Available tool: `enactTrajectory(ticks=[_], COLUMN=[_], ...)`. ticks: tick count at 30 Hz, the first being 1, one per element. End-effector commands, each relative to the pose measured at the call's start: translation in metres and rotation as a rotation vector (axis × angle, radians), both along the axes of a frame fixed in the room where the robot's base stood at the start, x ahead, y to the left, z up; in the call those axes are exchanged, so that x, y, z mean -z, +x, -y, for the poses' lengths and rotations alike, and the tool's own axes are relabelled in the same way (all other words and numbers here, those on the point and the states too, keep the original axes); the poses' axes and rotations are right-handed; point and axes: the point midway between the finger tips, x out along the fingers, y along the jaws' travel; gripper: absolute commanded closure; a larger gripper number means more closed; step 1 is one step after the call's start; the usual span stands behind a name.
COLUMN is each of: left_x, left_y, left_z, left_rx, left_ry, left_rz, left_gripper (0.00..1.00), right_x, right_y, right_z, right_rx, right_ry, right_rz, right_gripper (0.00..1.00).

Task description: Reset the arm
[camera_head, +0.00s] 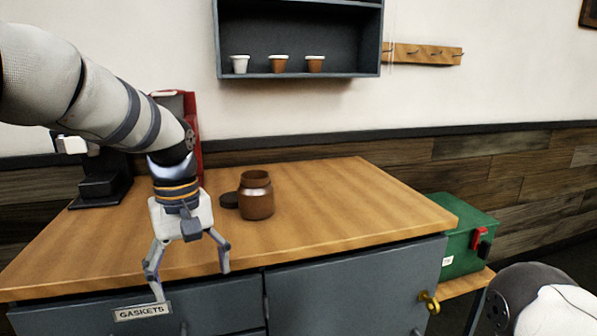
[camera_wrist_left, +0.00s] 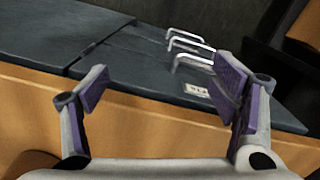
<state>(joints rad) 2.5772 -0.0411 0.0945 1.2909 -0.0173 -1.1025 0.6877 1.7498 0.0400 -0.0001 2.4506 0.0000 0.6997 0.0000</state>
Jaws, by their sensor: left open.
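My left arm reaches in from the left in the head view. Its gripper (camera_head: 190,276) points down at the front edge of the wooden counter (camera_head: 330,215), in front of the cabinet's drawer with the GASKETS label (camera_head: 142,312). The fingers are spread wide with nothing between them. The left wrist view also shows the open gripper (camera_wrist_left: 163,86), with drawer handles (camera_wrist_left: 190,45) and a small label (camera_wrist_left: 196,90) beyond the fingers. Whether a fingertip touches the drawer front cannot be told. Part of my right arm shows at the lower right; its gripper is out of view.
A red and black machine (camera_head: 103,180) stands behind my left arm, partly hidden. A green box (camera_head: 462,245) sits at the right. Three cups stand on the wall shelf (camera_head: 300,75). The counter's right half is clear.

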Motion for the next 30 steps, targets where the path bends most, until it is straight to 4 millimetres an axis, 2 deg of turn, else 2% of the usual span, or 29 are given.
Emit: enactTrajectory(ticks=[1,5,6,8,9,11,12,15,18,19,21,23,30], left_x=[0.042,0.147,0.179,0.224,0.250,0.282,0.299,0.318,0.316,0.313,0.308,0.305,0.304], left_y=[-0.010,-0.053,-0.074,-0.113,-0.142,-0.193,-0.228,-0.312,-0.375,-0.388,-0.408,-0.416,-0.417], left_z=[-0.003,-0.011,-0.014,-0.018,-0.022,-0.027,-0.031,-0.039,-0.045,-0.046,-0.048,-0.049,-0.049], left_rx=[0.026,0.118,0.150,0.200,0.235,0.287,0.323,0.409,0.481,0.497,0.526,0.539,0.543], left_ry=[-0.005,-0.022,-0.027,-0.036,-0.040,-0.046,-0.050,-0.056,-0.057,-0.057,-0.057,-0.055,-0.054], left_rz=[-0.030,-0.063,-0.073,-0.091,-0.100,-0.117,-0.128,-0.152,-0.169,-0.173,-0.175,-0.174,-0.170], left_gripper=[0.20,0.20,0.20,0.20,0.20,0.20,0.20,0.20,0.20,0.20,0.20,0.20,0.20], right_x=[0.001,0.001,0.001,0.000,0.000,0.000,0.000,0.000,0.000,0.000,0.000,0.000,0.000], right_y=[0.001,0.001,0.001,0.000,0.000,0.000,0.000,0.001,0.001,0.001,0.001,0.001,0.001], right_z=[0.000,0.000,0.000,0.000,0.000,0.000,0.000,0.000,0.000,0.000,0.000,0.000,0.000], right_rx=[0.000,0.000,0.000,0.000,0.000,0.000,0.000,0.000,0.000,0.000,0.000,0.000,0.000], right_ry=[0.000,0.000,0.000,0.000,0.000,0.000,0.000,0.000,0.000,0.000,0.000,0.000,0.000], right_rz=[0.001,0.002,0.001,0.000,0.000,0.001,0.001,0.002,0.003,0.003,0.003,0.003,0.003], right_gripper=[0.11,0.11,0.11,0.11,0.11,0.11,0.11,0.11,0.11,0.11,0.11,0.11,0.11])
